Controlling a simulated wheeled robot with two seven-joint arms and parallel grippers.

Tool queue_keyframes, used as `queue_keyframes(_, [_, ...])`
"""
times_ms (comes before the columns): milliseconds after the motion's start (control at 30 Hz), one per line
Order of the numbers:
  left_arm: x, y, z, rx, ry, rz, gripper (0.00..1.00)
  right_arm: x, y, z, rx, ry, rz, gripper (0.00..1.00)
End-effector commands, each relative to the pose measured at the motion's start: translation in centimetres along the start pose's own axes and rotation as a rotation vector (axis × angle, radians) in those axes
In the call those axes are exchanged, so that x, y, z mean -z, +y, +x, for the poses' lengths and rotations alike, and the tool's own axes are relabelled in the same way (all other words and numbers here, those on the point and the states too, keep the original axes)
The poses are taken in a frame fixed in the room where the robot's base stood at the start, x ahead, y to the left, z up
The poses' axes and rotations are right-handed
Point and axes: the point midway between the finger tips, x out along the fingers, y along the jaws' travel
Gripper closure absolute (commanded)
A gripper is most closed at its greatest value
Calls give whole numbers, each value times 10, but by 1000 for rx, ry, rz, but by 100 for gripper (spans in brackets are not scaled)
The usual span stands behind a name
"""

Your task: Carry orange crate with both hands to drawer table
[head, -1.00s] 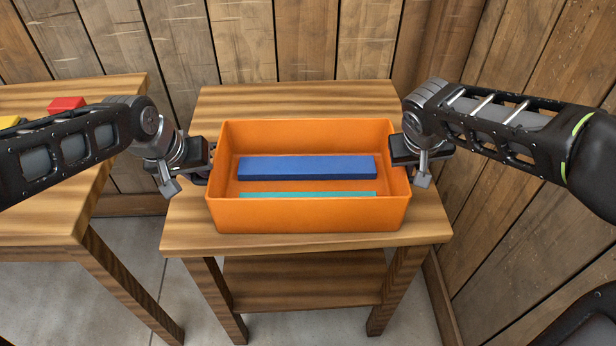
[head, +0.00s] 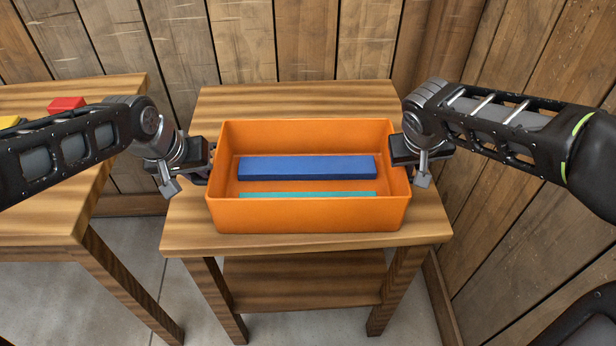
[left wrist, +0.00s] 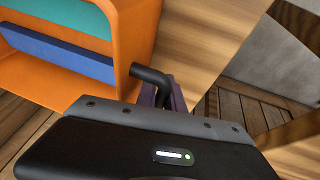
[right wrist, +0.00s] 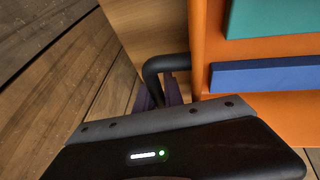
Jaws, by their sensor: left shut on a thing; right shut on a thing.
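The orange crate (head: 308,214) is upright on a small wooden table (head: 300,98) with a lower shelf. A blue bar (head: 306,168) and a teal bar (head: 308,195) lie inside it. The crate also shows in the left wrist view (left wrist: 134,30) and the right wrist view (right wrist: 270,112), with a dark handle at each end. My left gripper (head: 207,177) is at the crate's left end, shut on the dark handle (left wrist: 150,75). My right gripper (head: 397,165) is at the right end, shut on the other handle (right wrist: 156,70).
Another wooden table (head: 50,215) stands at the left with a red block (head: 67,104) and a yellow piece (head: 9,122) on it. A narrow gap separates the tables. Plank walls stand close behind and at the right. Grey floor is open in front.

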Motion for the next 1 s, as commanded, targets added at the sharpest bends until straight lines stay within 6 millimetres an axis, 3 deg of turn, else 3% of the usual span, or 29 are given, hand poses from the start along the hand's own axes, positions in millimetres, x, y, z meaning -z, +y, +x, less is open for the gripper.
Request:
queue_keyframes(533, [4, 2, -6, -1, 4, 0, 100, 4, 1, -6, 1, 4, 0, 100])
queue_keyframes(1000, [19, 9, -43, -1, 3, 0, 100, 18, 10, -43, 0, 3, 0, 100])
